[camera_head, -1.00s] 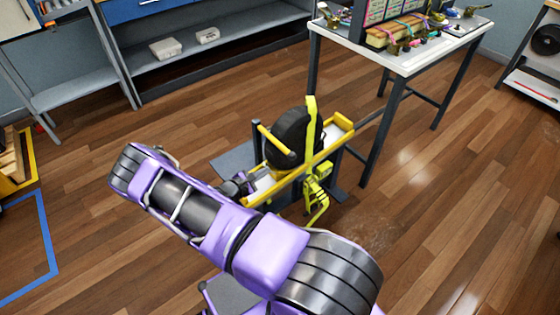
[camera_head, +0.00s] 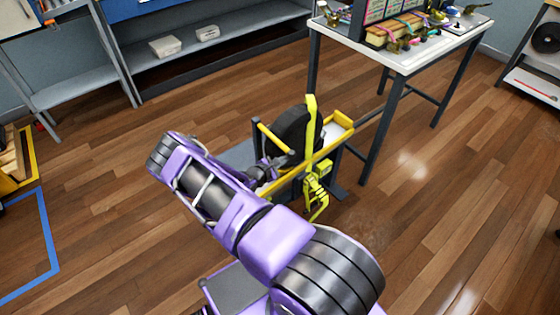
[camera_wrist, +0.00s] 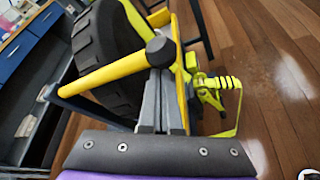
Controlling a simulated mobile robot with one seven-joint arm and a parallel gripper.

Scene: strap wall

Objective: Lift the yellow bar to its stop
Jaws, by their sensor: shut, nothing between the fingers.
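The yellow bar (camera_head: 273,138) slants up beside the left face of a black wheel (camera_head: 290,130). In the wrist view the yellow bar (camera_wrist: 110,74) crosses in front of the tyre (camera_wrist: 105,50) and ends in a black knob (camera_wrist: 160,51). My gripper (camera_head: 268,168) is low at the wheel's near left side, below the bar. In the wrist view my gripper (camera_wrist: 161,80) is shut and empty, its grey fingers reaching up to just below the knob. I cannot tell whether they touch. My arm hides part of the stand.
A lime-yellow strap (camera_head: 311,120) runs over the wheel to a ratchet (camera_head: 317,188) on the near side. The wheel sits in a yellow-edged tray (camera_head: 343,120). A white-topped table (camera_head: 405,58) stands close behind on the right. The wooden floor (camera_head: 450,200) is clear at right.

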